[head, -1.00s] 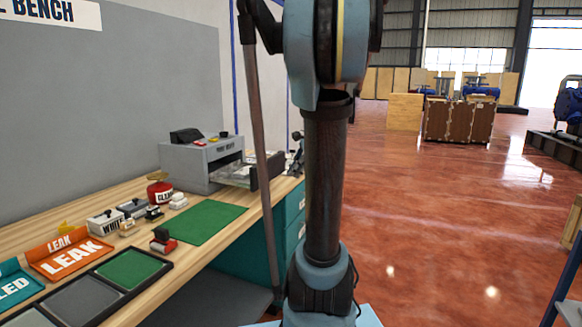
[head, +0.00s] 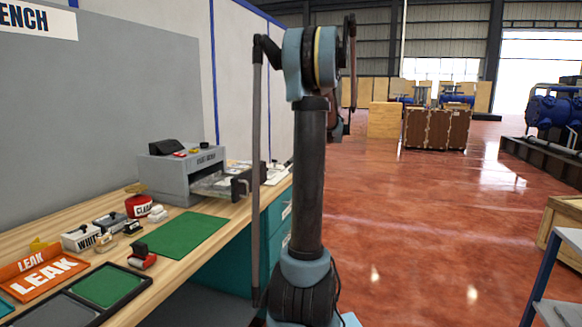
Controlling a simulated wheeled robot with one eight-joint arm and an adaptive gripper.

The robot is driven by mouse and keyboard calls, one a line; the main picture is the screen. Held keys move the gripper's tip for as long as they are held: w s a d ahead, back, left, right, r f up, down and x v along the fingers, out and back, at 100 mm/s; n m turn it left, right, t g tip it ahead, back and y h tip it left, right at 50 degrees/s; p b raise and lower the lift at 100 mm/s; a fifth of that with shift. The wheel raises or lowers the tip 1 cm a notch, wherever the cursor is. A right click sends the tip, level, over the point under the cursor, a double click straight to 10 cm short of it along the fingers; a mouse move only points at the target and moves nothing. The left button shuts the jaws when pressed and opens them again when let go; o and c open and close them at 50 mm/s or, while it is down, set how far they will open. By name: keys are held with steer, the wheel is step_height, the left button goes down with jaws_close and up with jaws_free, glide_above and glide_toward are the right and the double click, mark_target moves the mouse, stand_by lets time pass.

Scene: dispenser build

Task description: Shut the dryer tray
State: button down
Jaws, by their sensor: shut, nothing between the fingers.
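The dryer (head: 180,172) is a grey box with a lettered front, standing on the bench against the grey wall panel. Its tray (head: 212,186) sticks out of the front slot to the right, so it is open. The tray has a dark front piece (head: 239,186) at its outer end. My thin upright rod passes just right of that front piece in the picture; I cannot tell whether they touch. My arm stands upright right of the bench and folds over at the top. I cannot make out my gripper; the arm hides what lies behind it.
The wooden bench (head: 205,252) holds a green mat (head: 180,236), a red-and-black stamp (head: 141,257), a red can (head: 139,205), small boxes and an orange LEAK tray (head: 40,277). Red floor (head: 420,230) is open to the right. A wooden crate (head: 563,222) and a blue frame stand at the right edge.

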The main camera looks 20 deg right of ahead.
mark_target(265, 181)
steer(key=shift+w+a+f, duration=0.75)
steer(key=shift+w+a, duration=0.1)
steer(key=shift+a, duration=0.3)
steer(key=shift+w+a+f, duration=0.8)
steer(key=shift+w+a, duration=0.05)
steer(key=shift+a, duration=0.35)
steer(key=shift+w+a+f, duration=0.75)
steer(key=shift+w+a, duration=0.1)
steer(key=shift+a, duration=0.3)
